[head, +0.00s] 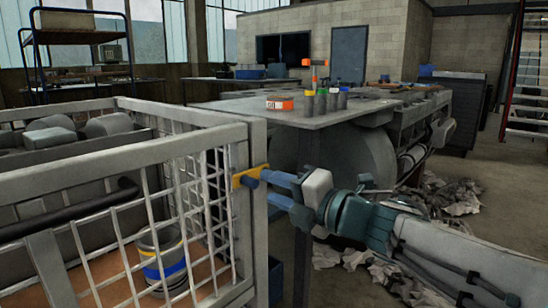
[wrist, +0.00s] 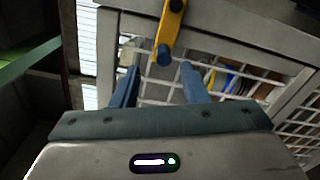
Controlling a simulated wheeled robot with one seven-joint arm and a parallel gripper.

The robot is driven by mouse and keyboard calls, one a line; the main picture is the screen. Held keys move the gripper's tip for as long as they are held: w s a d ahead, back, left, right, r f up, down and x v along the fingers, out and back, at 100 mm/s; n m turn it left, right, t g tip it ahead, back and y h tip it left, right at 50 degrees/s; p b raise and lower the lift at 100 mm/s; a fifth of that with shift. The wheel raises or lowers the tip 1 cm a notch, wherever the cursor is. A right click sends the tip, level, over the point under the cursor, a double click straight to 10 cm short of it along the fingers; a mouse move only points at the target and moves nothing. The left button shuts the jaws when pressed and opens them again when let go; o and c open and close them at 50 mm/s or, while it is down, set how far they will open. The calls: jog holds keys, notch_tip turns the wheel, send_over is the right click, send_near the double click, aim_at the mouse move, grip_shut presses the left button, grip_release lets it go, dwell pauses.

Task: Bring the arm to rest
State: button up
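My gripper (head: 270,186) is at the end of my arm, which reaches in from the lower right in the head view. Its two blue fingers point left at the corner post of a grey mesh cage (head: 190,128). In the wrist view my gripper (wrist: 159,70) is open, with its fingers apart and nothing held between them. A yellow latch (head: 247,177) on the cage post is just beyond the fingertips. The latch also shows at the top of the wrist view (wrist: 172,22), with a dark round end near the gap. I cannot tell whether a finger touches it.
The cage holds grey parts (head: 110,125) and a banded can (head: 163,262). A workbench (head: 310,112) with small bottles and an orange box (head: 279,103) stands behind my gripper. Crumpled grey rags (head: 455,192) lie on the floor. Open floor shows at the right.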

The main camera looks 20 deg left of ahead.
dwell(0.3)
jog(key=w+d+r+m+t+h+p, duration=0.65)
jog(key=d+r+m+p, duration=0.25)
jog(key=d+m+p, duration=0.25)
jog(key=d+r+m+h+p, duration=0.3)
jog(key=d+m+h+p, duration=0.5)
jog(key=d+m+p, duration=0.3)
jog(key=s+d+r+m+g+p, duration=0.1)
jog(key=s+d+m+g+p, duration=0.2)
jog(key=s+p, duration=0.3)
jog(key=s+d+r+m+g+h+p, duration=0.1)
jog(key=s+d+m+g+p, duration=0.1)
jog(key=s+m+g+p, duration=0.2)
jog(key=s+d+r+m+g+h+p, duration=0.1)
jog(key=s+d+m+g+p, duration=0.2)
jog(key=s+m+p, duration=0.3)
jog(key=s+p, duration=0.2)
jog(key=s, duration=0.1)
jog(key=shift+s+d+r+p, duration=0.25)
jog(key=shift+s+d+p, duration=0.05)
jog(key=shift+d+p, duration=0.1)
